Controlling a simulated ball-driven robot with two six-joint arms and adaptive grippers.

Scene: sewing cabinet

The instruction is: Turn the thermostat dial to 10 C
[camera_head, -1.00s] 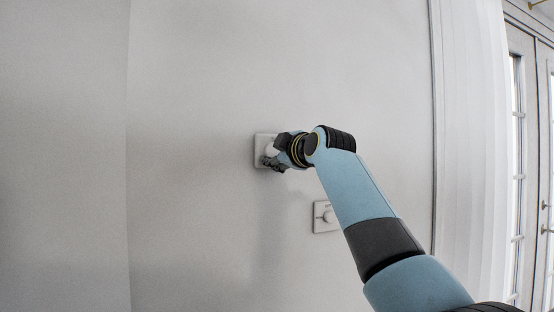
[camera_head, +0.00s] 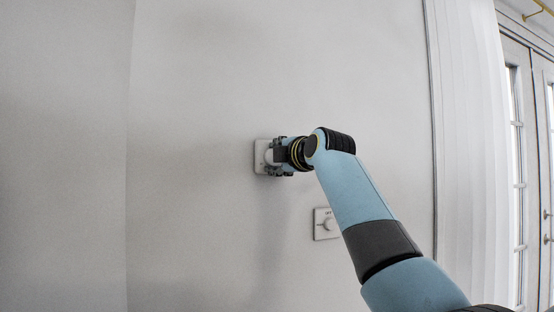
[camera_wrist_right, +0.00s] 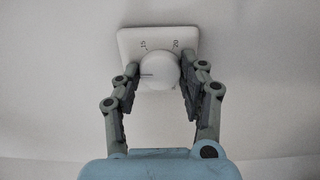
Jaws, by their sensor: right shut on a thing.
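The thermostat is a pale square plate (camera_head: 259,155) on the wall with a round white dial (camera_wrist_right: 159,72). In the right wrist view its plate (camera_wrist_right: 160,37) carries the marks 15 and 20 along the top. A thin dark line on the dial points left in that view. My right gripper (camera_head: 274,157) is at the thermostat, its fingers on either side of the dial and shut on it. In the wrist view the right gripper (camera_wrist_right: 168,72) has one finger left and one right of the dial. The lower scale marks cannot be made out. My left gripper is not in view.
A second square plate with a round knob (camera_head: 326,223) is on the wall below and right, partly behind my right arm. A white curtain (camera_head: 465,150) and glazed doors (camera_head: 530,170) are at the right. The wall to the left is bare.

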